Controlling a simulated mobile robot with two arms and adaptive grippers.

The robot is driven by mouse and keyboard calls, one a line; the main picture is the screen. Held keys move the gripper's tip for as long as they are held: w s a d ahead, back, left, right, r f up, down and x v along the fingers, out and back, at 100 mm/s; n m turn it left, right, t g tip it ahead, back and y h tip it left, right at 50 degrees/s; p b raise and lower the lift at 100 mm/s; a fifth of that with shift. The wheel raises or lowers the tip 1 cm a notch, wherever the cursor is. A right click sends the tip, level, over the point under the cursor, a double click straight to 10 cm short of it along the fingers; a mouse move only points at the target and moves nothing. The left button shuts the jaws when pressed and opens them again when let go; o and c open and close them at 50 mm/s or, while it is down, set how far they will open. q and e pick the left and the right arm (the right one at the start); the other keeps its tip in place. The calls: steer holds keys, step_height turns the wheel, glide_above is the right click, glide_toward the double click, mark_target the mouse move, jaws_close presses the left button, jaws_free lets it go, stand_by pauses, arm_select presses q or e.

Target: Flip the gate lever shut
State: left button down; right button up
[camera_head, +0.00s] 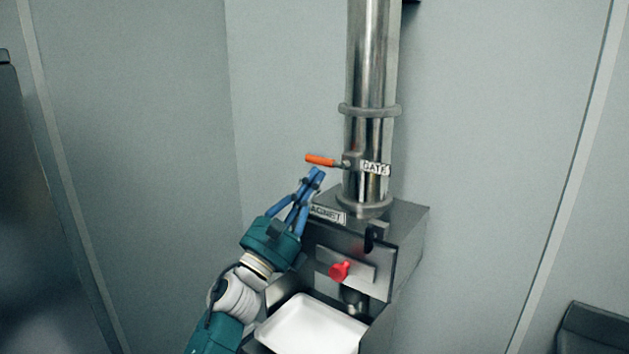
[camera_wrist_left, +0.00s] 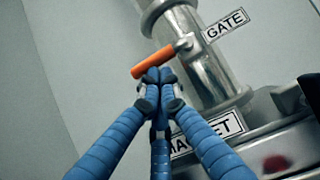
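The gate lever (camera_head: 320,160) has an orange handle and sticks out to the left from the steel pipe (camera_head: 370,70), beside the GATE label (camera_head: 375,168). It is close to horizontal in the head view. My left gripper (camera_head: 316,175) is just below the handle, with its blue fingers pointing up. In the left wrist view the fingertips (camera_wrist_left: 160,76) are drawn together right at the underside of the orange handle (camera_wrist_left: 152,60). I see nothing between the fingertips, and I cannot tell whether they touch the handle. My right gripper is not in view.
Below the pipe is a steel housing (camera_head: 408,240) with a MAGNET label (camera_head: 327,214) and a red knob (camera_head: 339,271). A white tray (camera_head: 312,328) sits under it. Grey walls stand behind. Free room lies left of the lever.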

arm_select(q)
steer(key=v, duration=1.1)
steer(key=a+f+n+y, duration=1.2)
steer(key=f+n+y, duration=0.15)
steer(key=n, duration=0.75)
steer(key=s+a+f+n+g+y, duration=0.25)
steer(key=s+f+n, duration=0.25)
steer(key=f, duration=0.3)
steer(key=s+a+f+n+g+y, duration=0.1)
steer(key=s+a+f+n+g, duration=0.25)
steer(key=s+f+n, duration=0.3)
steer(key=s+d+f+n+g+h, duration=0.15)
steer(key=s+f+n+g, duration=0.45)
steer(key=s, duration=0.7)
steer(key=s+d+f+n+g+h, duration=0.15)
steer(key=s+f+n+g, duration=0.25)
steer(key=s+f, duration=0.6)
steer(key=s+f+g, duration=0.1)
steer(key=s+f, duration=0.1)
steer(key=f, duration=1)
steer(key=s+f+g, duration=0.1)
steer(key=s+f, duration=0.1)
steer(key=f, duration=0.9)
steer(key=s+a+f+m+y, duration=0.1)
steer(key=s+a+f, duration=0.1)
steer(key=s+f, duration=1.5)
steer(key=shift+s+a+g, duration=0.15)
steer(key=shift+a+g, duration=0.1)
steer(key=shift+g, duration=0.15)
